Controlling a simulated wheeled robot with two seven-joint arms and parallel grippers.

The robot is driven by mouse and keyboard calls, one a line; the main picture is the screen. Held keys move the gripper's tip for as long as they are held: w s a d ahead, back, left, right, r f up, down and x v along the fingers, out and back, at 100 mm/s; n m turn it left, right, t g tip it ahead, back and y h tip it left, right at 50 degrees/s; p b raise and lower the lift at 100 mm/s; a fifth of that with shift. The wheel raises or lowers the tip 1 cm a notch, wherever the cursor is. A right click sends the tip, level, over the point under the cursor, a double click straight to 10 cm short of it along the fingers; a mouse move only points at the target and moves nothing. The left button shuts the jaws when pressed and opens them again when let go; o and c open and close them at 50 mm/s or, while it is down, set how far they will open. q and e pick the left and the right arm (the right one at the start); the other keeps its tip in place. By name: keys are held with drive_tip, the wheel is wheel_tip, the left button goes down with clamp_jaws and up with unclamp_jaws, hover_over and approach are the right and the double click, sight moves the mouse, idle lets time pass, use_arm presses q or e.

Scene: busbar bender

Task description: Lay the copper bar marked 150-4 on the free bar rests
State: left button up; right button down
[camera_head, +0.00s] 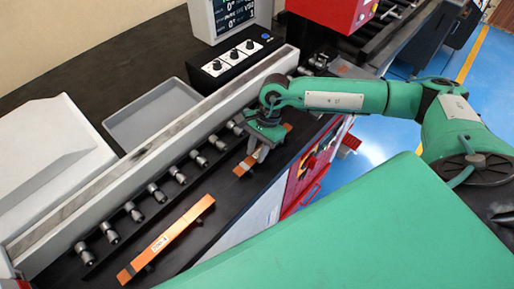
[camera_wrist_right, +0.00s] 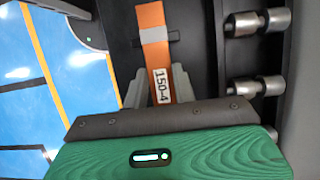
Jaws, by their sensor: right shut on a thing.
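In the head view this bar (camera_head: 240,170) is the shorter one, on the dark bench right of the row of rollers. My right gripper (camera_head: 262,150) is shut on it and hides its middle part. In the wrist view the grey fingers of my right gripper (camera_wrist_right: 158,92) stand on either side of the bar. A small grey rest (camera_wrist_right: 173,36) shows at the bar; I cannot tell whether they touch. My left gripper is out of view.
A longer copper bar (camera_head: 165,240) with a white label lies on supports nearer the front. Several metal rollers (camera_head: 181,178) line a long pale rail (camera_head: 150,155). A grey tray (camera_head: 155,115), a black knob box (camera_head: 236,62) and a display (camera_head: 228,18) stand behind.

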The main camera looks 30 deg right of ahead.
drive_tip(key=shift+f, duration=0.15)
drive_tip(key=c, duration=1.1)
unclamp_jaws()
drive_tip(key=shift+r, duration=0.3)
drive_tip(key=shift+b+v, duration=2.6)
drive_tip(key=shift+v, duration=3.35)
